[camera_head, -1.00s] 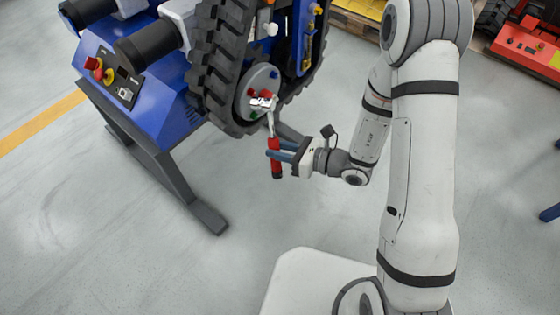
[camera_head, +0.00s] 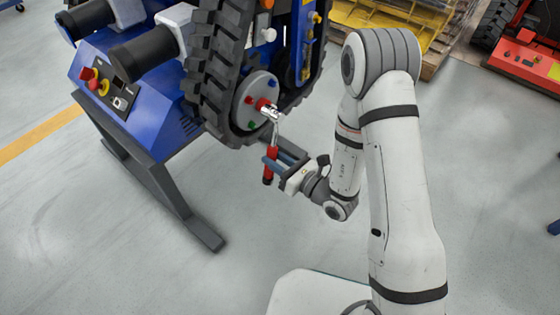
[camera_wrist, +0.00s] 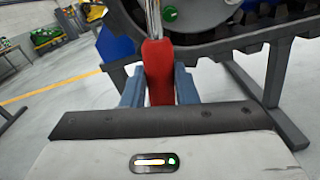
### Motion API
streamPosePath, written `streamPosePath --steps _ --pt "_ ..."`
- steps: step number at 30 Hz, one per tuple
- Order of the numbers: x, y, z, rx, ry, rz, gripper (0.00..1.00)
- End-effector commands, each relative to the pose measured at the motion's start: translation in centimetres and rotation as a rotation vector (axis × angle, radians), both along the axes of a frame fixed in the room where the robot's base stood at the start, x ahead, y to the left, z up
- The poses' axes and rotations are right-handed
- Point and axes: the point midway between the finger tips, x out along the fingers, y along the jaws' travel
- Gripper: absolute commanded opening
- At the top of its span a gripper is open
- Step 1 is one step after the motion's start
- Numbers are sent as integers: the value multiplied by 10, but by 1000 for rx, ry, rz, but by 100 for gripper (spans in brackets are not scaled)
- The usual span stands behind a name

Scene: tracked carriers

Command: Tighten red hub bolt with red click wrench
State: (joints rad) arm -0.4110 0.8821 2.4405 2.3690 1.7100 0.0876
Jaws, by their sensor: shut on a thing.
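My gripper (camera_head: 277,160) is shut on the red handle of the click wrench (camera_head: 268,177). The handle also shows between the fingers in the wrist view (camera_wrist: 158,72). The wrench hangs nearly upright, its silver head (camera_head: 270,112) at the top, in front of the grey hub (camera_head: 261,88) inside the black track. The red hub bolt (camera_head: 261,103) shows just beside the wrench head; I cannot tell whether the head is seated on it. In the wrist view the wrench head is out of frame.
The blue tracked carrier (camera_head: 150,120) stands on a dark grey stand (camera_head: 165,185). The black rubber track (camera_head: 213,70) surrounds the hub closely. A red machine (camera_head: 525,62) and a yellow pallet (camera_head: 385,30) are at the back right. The grey floor below my gripper is clear.

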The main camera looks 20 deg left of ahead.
Motion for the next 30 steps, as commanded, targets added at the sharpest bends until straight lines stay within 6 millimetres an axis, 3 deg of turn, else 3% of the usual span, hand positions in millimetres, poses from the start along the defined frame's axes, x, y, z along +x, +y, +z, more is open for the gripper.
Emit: streamPosePath --steps 5,18,30 --pt "9 23 2 1 -4 3 0" --pt "72 -7 -2 -191 -470 -5 0" --pt "114 -25 29 -348 -847 -4 0"
